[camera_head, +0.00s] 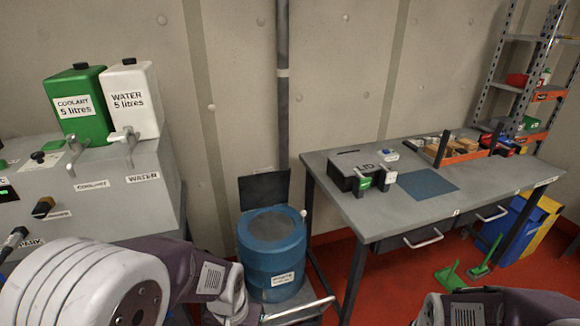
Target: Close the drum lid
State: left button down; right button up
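A small pale knob (303,213) is at the drum's right rim. My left arm comes in at the bottom left, its wrist near the drum's lower left. My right arm shows only at the bottom right edge. Neither gripper's fingertips are identifiable.
A grey machine (110,210) with green coolant (85,108) and white water (132,100) containers stands left. A pale metal bar (300,308) crosses below the drum. A vertical pipe (283,100) rises behind.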

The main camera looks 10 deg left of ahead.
aim_at(256, 191)
jog(key=i+l, duration=0.9)
jog(key=l, duration=0.25)
